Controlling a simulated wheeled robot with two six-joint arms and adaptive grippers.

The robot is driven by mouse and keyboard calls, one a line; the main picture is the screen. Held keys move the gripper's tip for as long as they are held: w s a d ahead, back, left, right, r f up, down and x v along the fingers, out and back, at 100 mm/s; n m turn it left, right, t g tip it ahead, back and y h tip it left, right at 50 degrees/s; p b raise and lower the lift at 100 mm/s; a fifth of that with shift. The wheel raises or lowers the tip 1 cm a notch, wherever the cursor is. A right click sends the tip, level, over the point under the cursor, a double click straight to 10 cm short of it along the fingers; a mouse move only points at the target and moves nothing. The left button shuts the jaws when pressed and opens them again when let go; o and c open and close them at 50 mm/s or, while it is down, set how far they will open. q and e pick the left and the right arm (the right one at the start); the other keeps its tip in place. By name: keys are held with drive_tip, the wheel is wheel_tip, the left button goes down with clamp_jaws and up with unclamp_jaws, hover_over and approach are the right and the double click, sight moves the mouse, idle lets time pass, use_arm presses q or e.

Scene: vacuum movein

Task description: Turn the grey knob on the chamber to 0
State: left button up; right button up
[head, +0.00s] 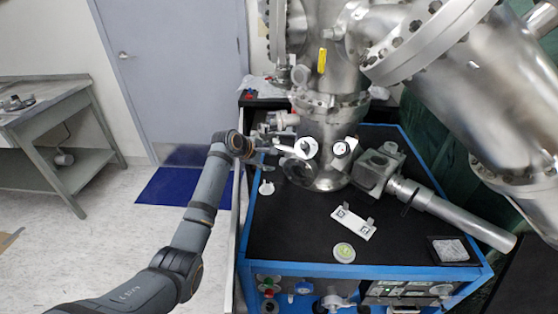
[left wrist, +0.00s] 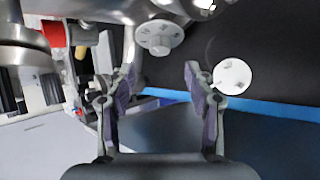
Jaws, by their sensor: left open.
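The steel chamber (head: 328,125) stands on the black top of a blue cart. A round pale dial (head: 306,147) with dark marks sits low on its front; a second small round fitting (head: 342,148) is to its right. In the left wrist view a grey knob (left wrist: 155,38) with a marked round plate shows beyond the fingers, near the middle. I cannot read its setting. My left gripper (head: 281,146) reaches in from the left, close to the pale dial. Its fingers (left wrist: 160,70) are apart with nothing between them. My right gripper is not in view.
The blue cart (head: 350,269) carries a white plate (head: 353,222), a round pale disc (head: 344,252) and a white disc (head: 266,188), which also shows in the left wrist view (left wrist: 232,76). A long steel tube (head: 450,212) extends right. A metal table (head: 45,125) stands left.

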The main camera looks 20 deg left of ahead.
sight(281, 161)
use_arm(q)
drive_tip(key=x, duration=0.5)
drive_tip(key=shift+w+d+f+b, duration=0.15)
drive_tip(key=shift+w+f+b, duration=0.05)
drive_tip(key=shift+f+b, duration=0.1)
drive_tip(key=shift+w+d+f, duration=0.15)
drive_tip(key=shift+w+f, duration=0.25)
drive_tip(key=shift+w, duration=0.05)
drive_tip(key=shift+w+f, duration=0.1)
drive_tip(key=shift+f, duration=0.05)
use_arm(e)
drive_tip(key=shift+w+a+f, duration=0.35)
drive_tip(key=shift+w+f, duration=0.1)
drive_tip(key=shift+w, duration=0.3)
